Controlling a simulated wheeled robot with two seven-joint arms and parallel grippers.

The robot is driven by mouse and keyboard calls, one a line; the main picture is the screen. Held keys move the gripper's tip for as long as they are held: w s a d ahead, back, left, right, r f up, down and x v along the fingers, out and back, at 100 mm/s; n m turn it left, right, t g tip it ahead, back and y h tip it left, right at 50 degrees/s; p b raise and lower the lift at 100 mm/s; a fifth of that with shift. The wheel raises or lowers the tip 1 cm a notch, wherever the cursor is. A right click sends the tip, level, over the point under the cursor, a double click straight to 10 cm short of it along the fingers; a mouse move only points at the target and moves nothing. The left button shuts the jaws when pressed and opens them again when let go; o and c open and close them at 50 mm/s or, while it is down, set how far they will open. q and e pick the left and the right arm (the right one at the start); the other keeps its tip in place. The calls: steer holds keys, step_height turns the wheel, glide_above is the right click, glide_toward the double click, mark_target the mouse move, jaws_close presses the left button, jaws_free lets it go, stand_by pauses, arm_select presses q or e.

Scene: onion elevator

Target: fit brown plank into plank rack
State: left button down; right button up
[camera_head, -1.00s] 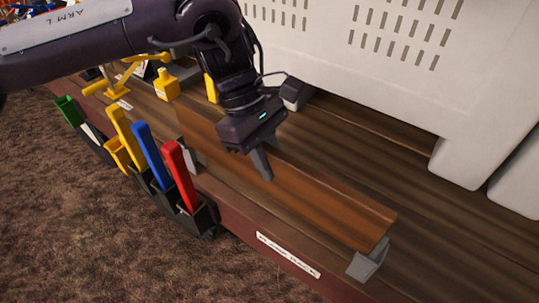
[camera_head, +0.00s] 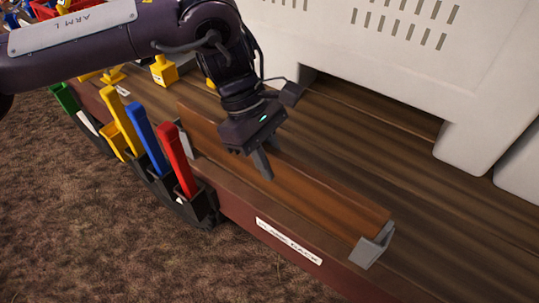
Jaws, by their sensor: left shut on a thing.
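The brown plank (camera_head: 325,200) stands on its long edge along the front of the wooden deck. My left gripper (camera_head: 264,168) is shut on the plank near its middle, from above, with one finger showing on the near face. The plank rack shows as a grey bracket (camera_head: 371,246) at the plank's right end and another grey bracket (camera_head: 184,140) near its left end, partly hidden. The plank's right end sits low at the right bracket, which covers its lower corner. I cannot tell whether the plank's bottom edge touches the deck. My right gripper is not in view.
Red (camera_head: 176,160), blue (camera_head: 149,148) and yellow (camera_head: 121,118) handles stand in dark holders on the deck's front side. A yellow block (camera_head: 163,70) lies behind. A white slotted housing (camera_head: 400,60) bounds the back. A label (camera_head: 288,241) is on the front edge.

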arm_select(q)
steer(key=shift+f+b, duration=0.75)
steer(key=shift+f, duration=0.6)
steer(key=c, duration=1.2)
jaws_free()
steer(key=shift+c, duration=0.2)
steer(key=v, duration=0.7)
steer(key=shift+a+r+b, duration=0.1)
steer(key=shift+r+b, duration=0.2)
steer(key=shift+r, duration=0.1)
